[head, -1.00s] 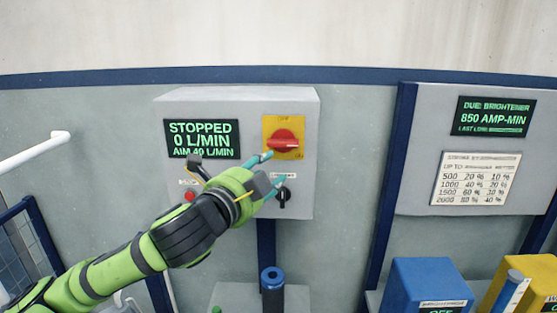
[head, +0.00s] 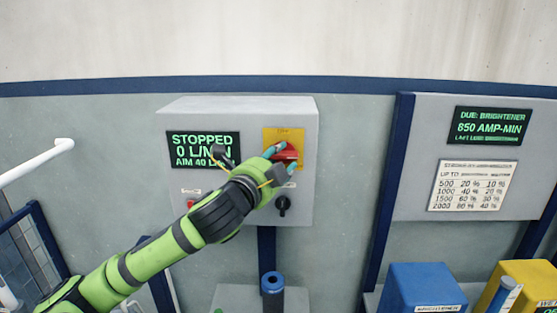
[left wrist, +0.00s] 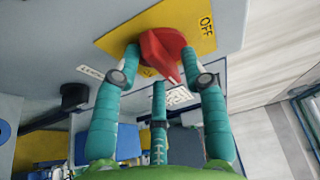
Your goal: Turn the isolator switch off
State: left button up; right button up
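The isolator switch is a red rotary handle (head: 291,153) on a yellow plate (head: 298,135), at the upper right of the grey control box. My left gripper (head: 281,159) is at the handle, its teal fingers partly covering it. In the left wrist view, the red handle (left wrist: 164,48) lies between the two outer fingertips of the left gripper (left wrist: 163,63), one on each side. The fingers are spread; firm contact cannot be told. The word OFF shows on the plate (left wrist: 206,38) to the right of the handle. My right gripper is not in view.
The control box (head: 240,107) carries a display (head: 203,149) reading STOPPED, 0 L/MIN. A black knob (head: 283,204) sits just below the switch, and a red button (head: 190,203) lies left. A board (head: 420,140) with a chart stands right. Blue (head: 425,280) and yellow boxes stand lower right.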

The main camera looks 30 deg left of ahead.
pick_arm(q)
grip_shut()
jog(key=shift+f, duration=0.1)
jog(key=n+t+y+b, duration=0.1)
jog(key=n+b, duration=0.3)
jog(key=n, duration=0.1)
jog(key=n+t+y+b, duration=0.1)
jog(key=n+y+b, duration=0.1)
jog(key=n+b, duration=0.2)
jog(key=d+n+t+y+b, duration=0.1)
jog(key=n+b, duration=0.3)
jog(key=n, duration=0.1)
jog(key=shift+w+f+n+y+b, duration=0.2)
jog(key=shift+f+n+y+b, duration=0.1)
jog(key=shift+f+n+b, duration=0.1)
jog(key=n+y+b, duration=0.2)
jog(key=n, duration=0.2)
jog(key=shift+r, duration=0.1)
jog(key=shift+d+r+n+g+y+b, duration=0.15)
jog(key=shift+n+y+b, duration=0.2)
jog(key=shift+n+y, duration=0.4)
jog(key=shift+a+n+g+y+b, duration=0.15)
jog(key=shift+n+y+b, duration=0.25)
jog(key=shift+n, duration=0.65)
jog(key=shift+d+r, duration=0.1)
